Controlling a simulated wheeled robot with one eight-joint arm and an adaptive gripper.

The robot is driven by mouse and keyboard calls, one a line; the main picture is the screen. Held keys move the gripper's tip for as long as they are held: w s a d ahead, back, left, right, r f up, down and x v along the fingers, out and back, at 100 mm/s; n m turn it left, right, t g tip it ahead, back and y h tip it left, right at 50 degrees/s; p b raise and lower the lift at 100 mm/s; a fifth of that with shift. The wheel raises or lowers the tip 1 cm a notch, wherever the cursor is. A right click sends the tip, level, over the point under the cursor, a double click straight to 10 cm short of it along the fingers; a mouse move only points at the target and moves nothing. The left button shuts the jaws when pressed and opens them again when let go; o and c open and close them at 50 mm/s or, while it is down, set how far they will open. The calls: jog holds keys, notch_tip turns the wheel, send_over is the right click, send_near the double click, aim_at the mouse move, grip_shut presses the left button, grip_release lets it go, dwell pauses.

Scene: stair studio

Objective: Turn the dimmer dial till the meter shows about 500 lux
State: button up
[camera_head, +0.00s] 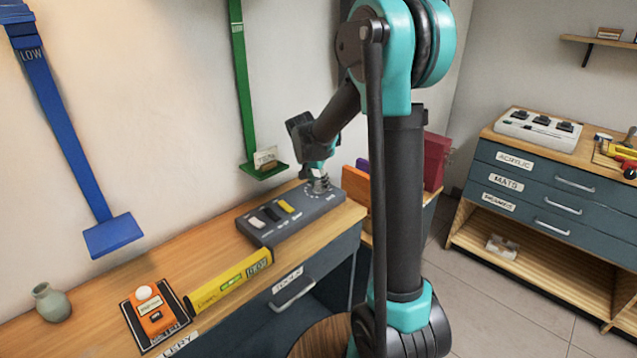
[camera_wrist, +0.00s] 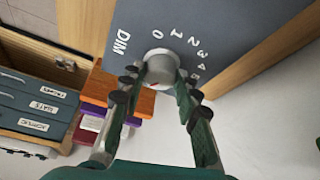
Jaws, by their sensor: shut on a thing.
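The dimmer dial (camera_wrist: 162,59) is a round pale knob on a grey control panel (camera_head: 262,238), with DIM and the numerals 0 to 5 printed around it in the wrist view. My gripper (camera_wrist: 162,74) is shut on the dial, one finger on each side. In the head view my gripper (camera_head: 319,176) reaches down to the panel's right end and partly hides the dial. I cannot tell which numeral the dial points to. The orange light meter (camera_head: 156,318) with a white dome lies on a dark mat at the lower left; its reading is too small to make out.
A yellow level (camera_head: 225,283) lies between panel and meter. A green vase (camera_head: 52,302) stands at far left. Blue (camera_head: 70,140) and green (camera_head: 243,90) wall pieces rise behind. Orange and purple items stand right of the panel.

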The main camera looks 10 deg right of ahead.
jog(key=o, duration=1.2)
jog(key=shift+c, duration=0.2)
jog(key=v, duration=1.2)
jog(key=s+d+f+n+y, duration=0.1)
jog(key=s+d+f+n, duration=0.1)
jog(key=s+f, duration=0.3)
jog(key=s+d+f+n+y, duration=0.1)
jog(key=s+d+f+n, duration=0.2)
jog(key=s, duration=0.9)
jog(key=s+d+f+n, duration=0.2)
jog(key=s+f, duration=0.6)
jog(key=s, duration=0.1)
jog(key=shift+s+d+f+n+t+y, duration=0.15)
jog(key=shift+d+f+n+t+y, duration=0.15)
jog(key=shift+y, duration=0.1)
jog(key=shift+r, duration=0.1)
